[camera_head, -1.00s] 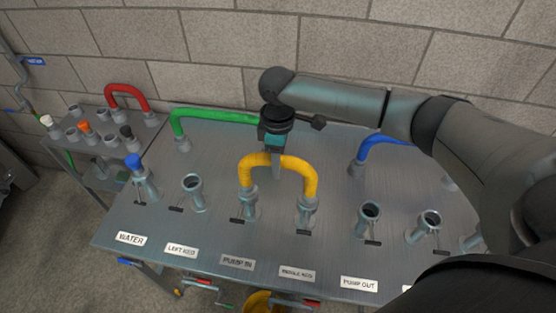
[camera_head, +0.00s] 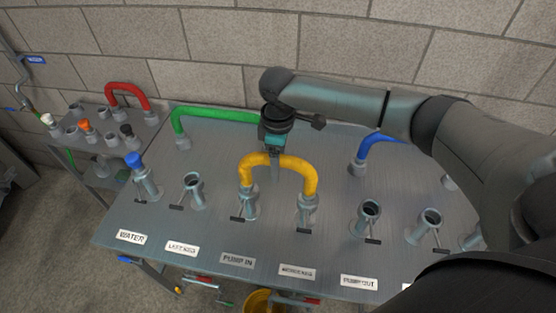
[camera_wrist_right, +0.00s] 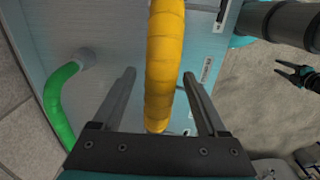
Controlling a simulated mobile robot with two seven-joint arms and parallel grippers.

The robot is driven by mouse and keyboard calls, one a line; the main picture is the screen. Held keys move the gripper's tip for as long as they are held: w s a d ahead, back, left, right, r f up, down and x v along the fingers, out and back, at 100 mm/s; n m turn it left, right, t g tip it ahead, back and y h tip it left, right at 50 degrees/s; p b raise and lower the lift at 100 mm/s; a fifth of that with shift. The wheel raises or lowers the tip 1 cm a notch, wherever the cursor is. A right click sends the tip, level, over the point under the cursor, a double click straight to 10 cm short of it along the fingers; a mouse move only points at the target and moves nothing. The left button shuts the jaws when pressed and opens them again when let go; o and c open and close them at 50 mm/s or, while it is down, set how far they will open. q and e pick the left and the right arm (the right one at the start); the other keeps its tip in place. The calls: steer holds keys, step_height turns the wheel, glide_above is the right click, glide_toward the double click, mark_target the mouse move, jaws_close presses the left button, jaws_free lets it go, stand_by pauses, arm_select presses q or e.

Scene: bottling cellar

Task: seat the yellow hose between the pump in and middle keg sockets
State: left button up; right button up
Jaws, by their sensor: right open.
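The yellow hose (camera_head: 278,162) is an upright arch. Its left end stands at the pump in socket (camera_head: 246,211) and its right end at the middle keg socket (camera_head: 306,217). Both grey end fittings look in line with their sockets; how deep they sit I cannot tell. My right gripper (camera_head: 275,172) is at the top of the arch. In the right wrist view the yellow hose (camera_wrist_right: 165,60) passes between the two open fingers, with gaps on both sides.
A green hose (camera_head: 215,115) lies behind on the left, a blue hose (camera_head: 380,140) behind on the right. Open sockets stand at left keg (camera_head: 193,190) and pump out (camera_head: 369,215). A blue plug (camera_head: 133,161) tops the water socket. A side table holds a red hose (camera_head: 125,88) and plugs.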

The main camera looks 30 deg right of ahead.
steer(key=shift+s, duration=0.1)
step_height(320, 180, up, 15)
steer(key=shift+r, duration=0.15)
stand_by(0.3)
